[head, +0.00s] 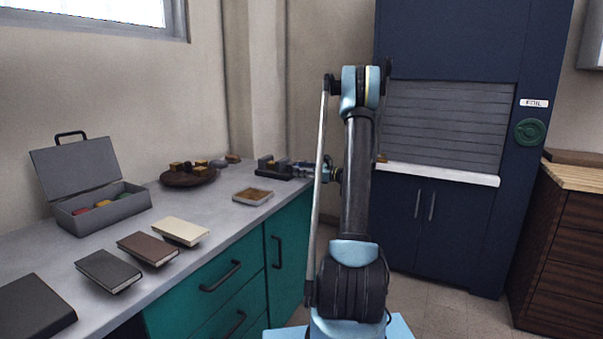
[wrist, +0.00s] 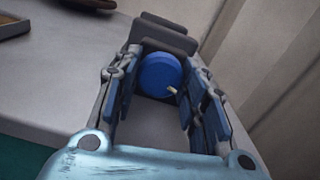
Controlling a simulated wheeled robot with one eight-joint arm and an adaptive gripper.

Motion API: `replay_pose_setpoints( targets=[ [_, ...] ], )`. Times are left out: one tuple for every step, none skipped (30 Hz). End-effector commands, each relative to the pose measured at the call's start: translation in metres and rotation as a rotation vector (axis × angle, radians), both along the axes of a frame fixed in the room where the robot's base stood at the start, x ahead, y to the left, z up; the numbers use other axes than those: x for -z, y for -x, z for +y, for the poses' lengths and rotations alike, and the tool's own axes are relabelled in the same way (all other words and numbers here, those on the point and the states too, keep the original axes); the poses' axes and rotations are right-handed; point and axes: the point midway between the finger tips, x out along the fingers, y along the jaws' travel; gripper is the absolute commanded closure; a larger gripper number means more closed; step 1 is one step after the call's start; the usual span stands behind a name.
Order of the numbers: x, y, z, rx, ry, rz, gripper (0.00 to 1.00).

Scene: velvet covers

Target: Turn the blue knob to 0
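The blue knob (wrist: 156,74) is a round disc on the front of a dark block-shaped device (wrist: 166,37). A small pale pointer mark shows at the knob's lower right edge. My gripper (wrist: 162,66) is open, with one finger to each side of the knob. I cannot tell whether either finger touches it. No number or scale can be read. In the head view the dark device (head: 267,169) sits at the counter's far end, and my gripper (head: 302,170) reaches it from the right. The knob is hidden there.
The grey counter (head: 218,222) holds an open grey case (head: 100,214), several books, a round dark tray (head: 188,180) and a small tan-topped tray (head: 253,195). A wall stands close behind the device. A dark blue cabinet (head: 456,235) with a green dial (head: 530,132) is right.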

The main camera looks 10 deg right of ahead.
Motion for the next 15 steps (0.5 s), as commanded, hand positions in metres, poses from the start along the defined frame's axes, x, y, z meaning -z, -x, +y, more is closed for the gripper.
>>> replay_pose_setpoints(
  targets=[
    [-0.0001,-0.0005,-0.0002,0.001,0.0,0.0,0.85],
    [-0.0001,-0.0005,-0.0002,0.001,0.0,-0.001,0.85],
    [0.0,-0.0005,-0.0001,0.001,0.001,-0.002,0.85],
    [-0.0001,-0.0006,-0.0002,0.001,0.003,-0.004,0.85],
    [-0.0001,-0.0006,-0.0002,0.001,0.005,-0.007,0.85],
    [0.0,-0.0006,-0.0002,0.001,0.008,-0.011,0.85],
    [-0.0001,-0.0006,-0.0002,0.001,0.012,-0.017,0.85],
    [-0.0001,-0.0006,-0.0002,0.001,0.017,-0.024,0.85],
    [0.0,-0.0007,-0.0003,0.001,0.025,-0.034,0.85],
    [0.0,-0.0006,-0.0003,0.001,0.031,-0.043,0.85],
    [0.0,-0.0006,-0.0003,0.001,0.04,-0.055,0.85],
    [0.0,-0.0006,-0.0003,0.001,0.052,-0.071,0.85],
    [0.0,-0.0007,-0.0003,0.001,0.062,-0.086,0.85],
    [0.0,-0.0007,-0.0003,0.001,0.073,-0.101,0.85],
    [0.0,-0.0007,-0.0003,0.001,0.09,-0.124,0.85]
  ],
)
